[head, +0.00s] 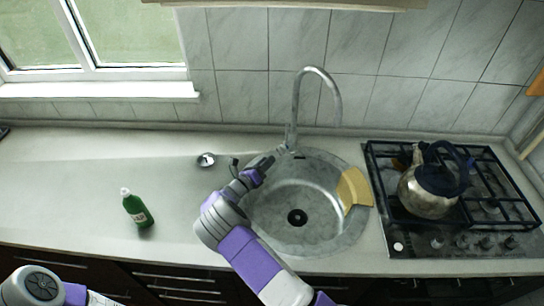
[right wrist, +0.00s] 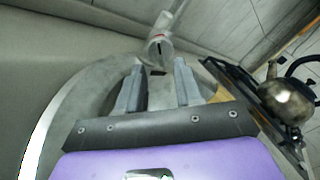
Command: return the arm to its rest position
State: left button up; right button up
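My right arm reaches in from the bottom of the head view. Its gripper (head: 251,164) is over the left rim of the round metal sink (head: 318,240). In the right wrist view the two fingers of the right gripper (right wrist: 158,85) stand apart with nothing held between them. The base of the tap (right wrist: 160,48) shows beyond the fingertips. Of my left arm, only a rounded purple and grey link shows at the bottom left of the head view. The left gripper is out of view.
The curved tap (head: 292,125) rises behind the sink. A metal kettle (head: 425,195) stands on the gas stove (head: 400,235) at right. A green bottle (head: 136,209) and a small metal strainer (head: 206,160) are on the counter (head: 70,190). A yellow piece (head: 354,188) lies at the sink's right rim.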

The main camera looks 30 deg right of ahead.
jog(key=shift+v, duration=0.85)
